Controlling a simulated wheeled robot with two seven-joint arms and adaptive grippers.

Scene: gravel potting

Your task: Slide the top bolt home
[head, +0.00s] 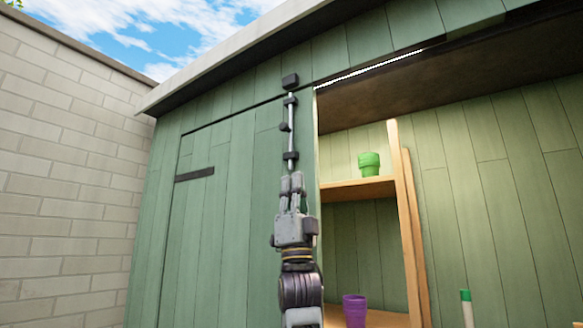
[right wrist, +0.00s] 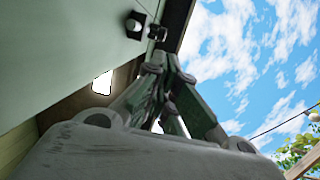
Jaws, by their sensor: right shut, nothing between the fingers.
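The top bolt (head: 291,135) is a thin silver rod running upright on the green door (head: 222,185), near its right edge. Black guides hold it, and a small dark knob (head: 285,127) sticks out to its left. A black keeper block (head: 290,81) sits above on the frame; I cannot tell whether the rod tip is inside it. My right gripper (head: 291,178) points up, shut and empty, its fingertips just below the lower guide (head: 290,155). Whether they touch the bolt is unclear. In the right wrist view the closed fingers (right wrist: 165,62) point toward dark fittings (right wrist: 136,24). My left gripper is out of view.
Right of the door the shed stands open, with a wooden shelf (head: 350,188) holding a green pot (head: 369,163) and a purple pot (head: 355,309) lower down. The roof overhang (head: 215,58) is above. A brick wall (head: 65,170) stands left.

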